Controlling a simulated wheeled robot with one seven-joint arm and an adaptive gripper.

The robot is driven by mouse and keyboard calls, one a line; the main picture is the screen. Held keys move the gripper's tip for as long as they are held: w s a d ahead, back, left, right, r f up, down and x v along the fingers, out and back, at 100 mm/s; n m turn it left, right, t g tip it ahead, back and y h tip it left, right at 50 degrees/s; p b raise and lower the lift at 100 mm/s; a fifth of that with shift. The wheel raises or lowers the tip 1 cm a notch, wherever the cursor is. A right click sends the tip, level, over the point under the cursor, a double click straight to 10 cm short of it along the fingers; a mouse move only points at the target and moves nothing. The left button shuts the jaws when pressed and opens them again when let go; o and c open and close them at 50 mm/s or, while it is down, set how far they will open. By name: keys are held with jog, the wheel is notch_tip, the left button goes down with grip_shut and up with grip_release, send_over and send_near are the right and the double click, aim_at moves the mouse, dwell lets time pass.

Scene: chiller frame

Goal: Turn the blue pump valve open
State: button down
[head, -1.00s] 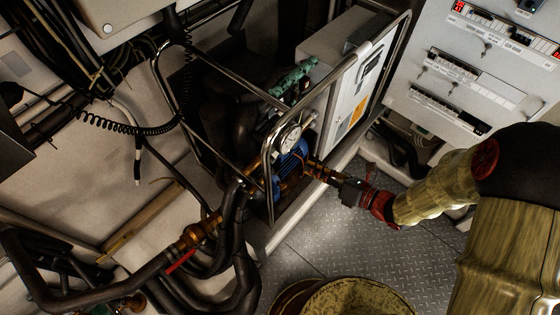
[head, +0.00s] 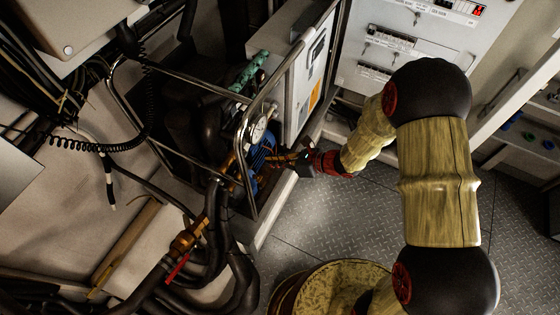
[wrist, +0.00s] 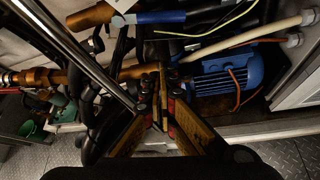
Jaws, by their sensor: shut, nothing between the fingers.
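In the wrist view a blue lever-like handle (wrist: 162,17) lies across the top, roughly level in the picture, beside brass pipework (wrist: 130,72). I take it to be the pump valve's handle; I cannot pick it out in the head view. My gripper's closed fingertips (wrist: 160,88) are below the handle in the wrist view, apart from it and in front of the brass pipe. Whether they touch the pipe is unclear. The blue pump motor (wrist: 226,74) is right of the fingers. In the head view my gripper (head: 284,159) is just right of the motor (head: 262,154).
A metal tube frame (head: 258,112) surrounds the pump, and one bar (wrist: 75,45) runs close left of my fingers. A gauge (head: 257,131) sits above the motor. A red-handled brass valve (head: 183,243) is at lower left. Open floor (head: 345,215) lies right of the frame.

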aim_at(251, 147)
jog(key=a, duration=0.1)
jog(key=w+a+r, duration=0.1)
jog(key=w+a, duration=0.1)
jog(key=a, duration=0.1)
jog(key=shift+a+r, duration=0.1)
jog(key=shift+r, duration=0.3)
jog(key=shift+w+r+b, duration=0.1)
jog(key=shift+w+b, duration=0.15)
jog(key=shift+b, duration=0.4)
jog(key=shift+r, duration=0.35)
jog(key=shift+w+r+b, duration=0.15)
jog(key=shift+r+b, duration=0.05)
jog(key=shift+b, duration=0.35)
jog(key=shift+f, duration=0.1)
